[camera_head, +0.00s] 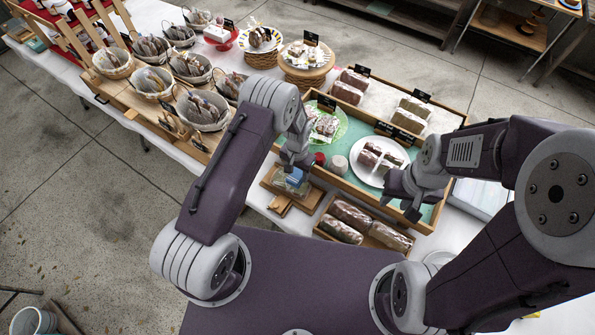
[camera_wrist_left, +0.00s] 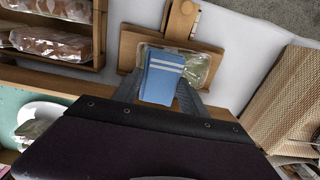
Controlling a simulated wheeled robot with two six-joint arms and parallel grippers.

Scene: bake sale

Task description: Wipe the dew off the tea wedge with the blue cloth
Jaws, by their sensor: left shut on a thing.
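The blue cloth (camera_wrist_left: 163,76), folded with pale stripes, is between the fingers of my left gripper (camera_wrist_left: 158,92). In the head view, my left gripper (camera_head: 294,166) points down over the cloth (camera_head: 296,178). The tea wedge (camera_wrist_left: 197,68) looks like a greenish block in clear wrap on a wooden board (camera_wrist_left: 127,50). The cloth and fingers hide its middle, and I cannot tell whether the cloth touches it. Dew is too small to make out. My right gripper (camera_head: 402,205) hangs empty over the tray's right side, its fingers apart.
Wrapped loaves (camera_head: 350,213) lie in a wooden tray right of the board. Wire baskets (camera_head: 202,125) crowd the table's left.

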